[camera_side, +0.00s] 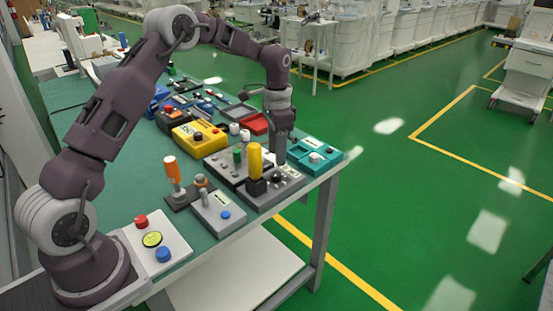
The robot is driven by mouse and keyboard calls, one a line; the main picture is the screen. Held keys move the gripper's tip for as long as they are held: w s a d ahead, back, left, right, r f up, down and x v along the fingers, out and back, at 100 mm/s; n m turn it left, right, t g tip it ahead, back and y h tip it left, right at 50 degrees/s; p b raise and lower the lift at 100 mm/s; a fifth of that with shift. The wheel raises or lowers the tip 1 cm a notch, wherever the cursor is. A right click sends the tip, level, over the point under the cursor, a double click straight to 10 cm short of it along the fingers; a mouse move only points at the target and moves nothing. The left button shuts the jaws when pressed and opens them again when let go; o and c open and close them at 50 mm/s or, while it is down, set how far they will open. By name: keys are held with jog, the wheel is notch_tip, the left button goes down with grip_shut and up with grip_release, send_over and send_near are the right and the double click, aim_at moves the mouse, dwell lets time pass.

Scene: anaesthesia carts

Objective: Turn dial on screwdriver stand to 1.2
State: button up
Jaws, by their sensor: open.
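An orange-handled screwdriver (172,170) stands upright in a low dark stand (180,201) at the table's front. A small knob with a brownish top (201,182) stands just right of it; I cannot tell whether this is the stand's dial. No scale or number is readable at this size. My gripper (281,136) points down over the right part of the table, well to the right of and behind the orange screwdriver. It is open, apart from the screwdriver and that knob. Its fingertips are small and dark, and their gap is hard to make out.
A grey box (272,196) with a tall yellow cylinder (255,160) stands below my gripper. A teal box (317,155) is to its right. A yellow box (200,138), a red tray (255,124) and several tools crowd the table behind. A grey box with a blue button (226,214) is at the front.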

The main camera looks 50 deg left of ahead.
aim_at(276, 174)
jog(key=n, duration=0.5)
jog(key=shift+d, duration=0.1)
jog(key=n, duration=0.4)
jog(key=shift+s, duration=0.1)
jog(key=n, duration=0.5)
jog(key=shift+r, duration=0.1)
jog(key=shift+n, duration=0.6)
notch_tip(276, 174, down, 7)
jog(key=shift+f, duration=0.1)
grip_shut()
